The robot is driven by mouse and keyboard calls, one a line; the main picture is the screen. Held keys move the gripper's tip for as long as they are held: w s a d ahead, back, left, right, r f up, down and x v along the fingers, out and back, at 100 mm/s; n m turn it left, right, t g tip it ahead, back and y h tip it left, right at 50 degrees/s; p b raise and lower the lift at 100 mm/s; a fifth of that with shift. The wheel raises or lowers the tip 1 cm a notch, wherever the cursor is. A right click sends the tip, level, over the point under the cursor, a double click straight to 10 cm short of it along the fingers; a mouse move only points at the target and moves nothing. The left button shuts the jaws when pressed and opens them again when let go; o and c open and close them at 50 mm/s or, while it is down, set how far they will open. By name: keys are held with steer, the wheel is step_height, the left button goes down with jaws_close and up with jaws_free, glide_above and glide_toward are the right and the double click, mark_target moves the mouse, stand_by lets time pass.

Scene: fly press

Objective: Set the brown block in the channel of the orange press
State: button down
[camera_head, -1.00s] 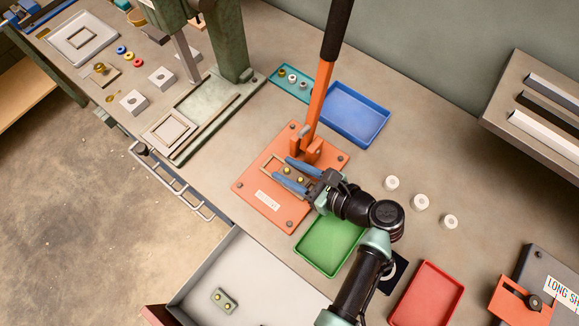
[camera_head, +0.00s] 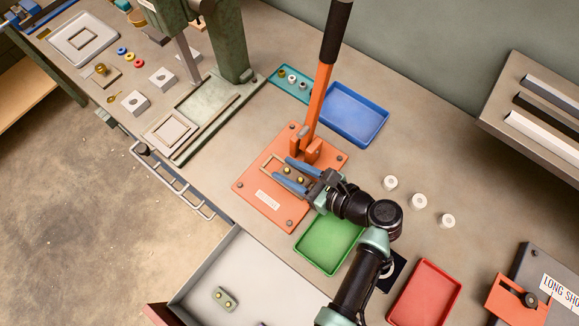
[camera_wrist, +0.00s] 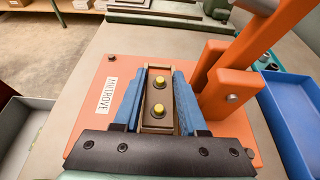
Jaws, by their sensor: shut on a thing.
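The brown block (camera_wrist: 158,104), with two yellow-topped studs, is between the blue fingers of my gripper (camera_wrist: 157,98). In the head view my gripper (camera_head: 292,176) is shut on it, over the base of the orange press (camera_head: 257,205). The channel is a tan-edged frame (camera_head: 269,163) on that base, and its far end shows beyond the fingers. The block looks lined up with the channel, at or just above it. The fingers hide its lower sides, so I cannot tell whether it touches the bottom.
The press's upright lever (camera_head: 319,90) and orange bracket stand close beside my fingers. A blue tray (camera_head: 354,115) lies behind, a green tray (camera_head: 329,245) in front, and a red tray (camera_head: 426,294) to the right. White cylinders (camera_head: 419,201) stand right of my wrist.

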steer(key=shift+f+p, duration=0.4)
steer(key=shift+f, duration=0.15)
stand_by(2.1)
steer(key=shift+c, duration=1.8)
jaws_free()
steer(key=b+v, duration=0.1)
steer(key=v, duration=1.2)
